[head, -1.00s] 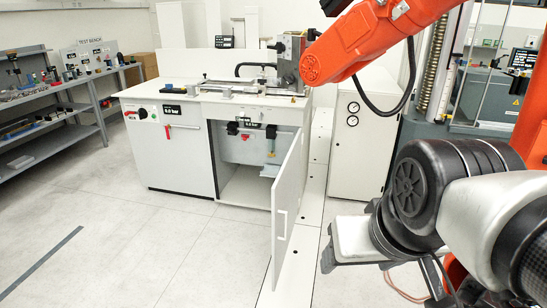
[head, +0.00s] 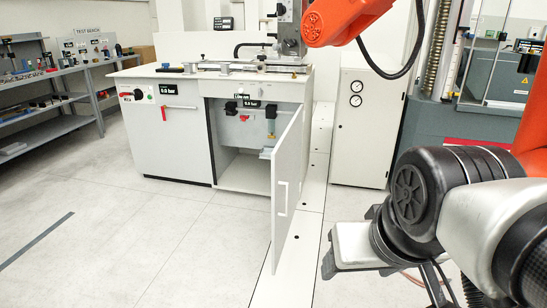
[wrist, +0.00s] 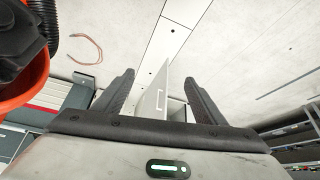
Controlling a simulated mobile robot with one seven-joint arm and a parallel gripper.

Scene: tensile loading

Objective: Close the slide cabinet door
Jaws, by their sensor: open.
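The slide cabinet door (head: 288,185) is a white panel that stands open on the right side of the bench cabinet (head: 245,176), swung out toward me. A vertical bar handle (head: 283,198) sits on the door's face. The cabinet's inside shows to the left of the door. My gripper (wrist: 160,78) is open and empty. In the wrist view the door (wrist: 157,85) and its handle (wrist: 160,99) show between the fingers, farther off. In the head view the gripper body (head: 352,245) is right of the door, apart from it.
A closed white panel with a red handle (head: 171,107) is left of the opening. A white cabinet with gauges (head: 362,130) stands behind right. An orange arm (head: 345,18) hangs above the bench. Shelves (head: 60,92) stand at the left. The floor left of the door is clear.

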